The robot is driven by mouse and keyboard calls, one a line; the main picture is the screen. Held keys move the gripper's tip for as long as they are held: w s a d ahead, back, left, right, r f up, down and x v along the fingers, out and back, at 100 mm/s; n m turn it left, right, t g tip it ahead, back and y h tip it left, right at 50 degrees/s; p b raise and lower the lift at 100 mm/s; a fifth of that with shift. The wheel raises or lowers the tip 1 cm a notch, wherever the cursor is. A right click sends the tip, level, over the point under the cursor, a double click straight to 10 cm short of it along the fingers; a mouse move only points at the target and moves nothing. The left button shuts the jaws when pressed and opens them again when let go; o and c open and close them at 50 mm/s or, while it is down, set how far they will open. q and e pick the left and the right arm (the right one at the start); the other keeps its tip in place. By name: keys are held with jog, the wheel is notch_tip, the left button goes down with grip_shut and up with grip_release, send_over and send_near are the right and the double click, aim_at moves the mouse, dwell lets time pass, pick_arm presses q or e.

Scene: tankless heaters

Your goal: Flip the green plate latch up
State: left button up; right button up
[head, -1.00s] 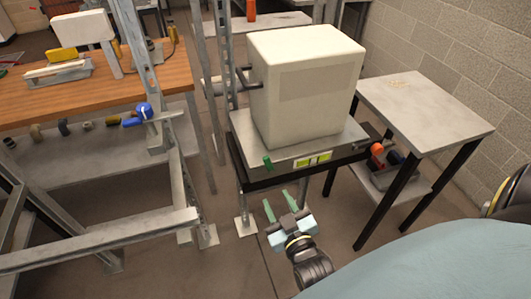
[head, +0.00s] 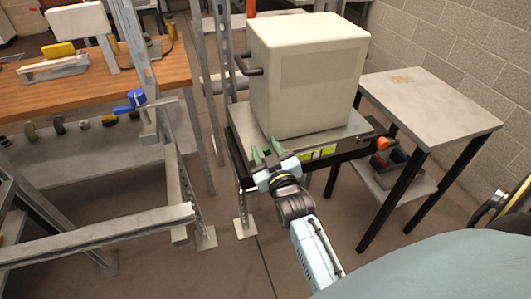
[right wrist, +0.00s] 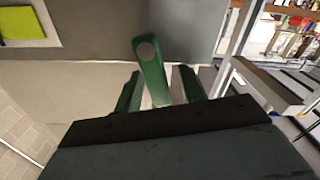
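The green plate latch (right wrist: 149,65) shows in the right wrist view as a tapered green lever with a grey round pivot at its upper end, on the grey plate front. My right gripper (right wrist: 159,73) is open, with one green finger on each side of the lever. Visible gaps remain between the lever and the fingers. In the head view the right gripper (head: 266,151) is at the front left edge of the grey plate (head: 345,136) under the white heater box (head: 307,75), and it largely hides the latch. My left gripper is not in view.
A yellow-green label (head: 318,153) sits on the plate front, right of the gripper. A small metal-topped table (head: 430,100) stands at the right. A metal frame with a blue handle (head: 130,101) stands at the left. Open floor lies in front.

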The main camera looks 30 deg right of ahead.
jog(key=shift+w, duration=0.2)
grip_shut()
jog(key=m+p, duration=0.1)
jog(key=p, duration=0.1)
jog(key=shift+s+d+r+m+p, duration=0.15)
jog(key=shift+d+r+m+p, duration=0.15)
jog(key=shift+d+m, duration=0.1)
jog(key=shift+d+f+m+p, duration=0.15)
jog(key=shift+d+m+p, duration=0.1)
jog(key=shift+m+p, duration=0.4)
grip_release()
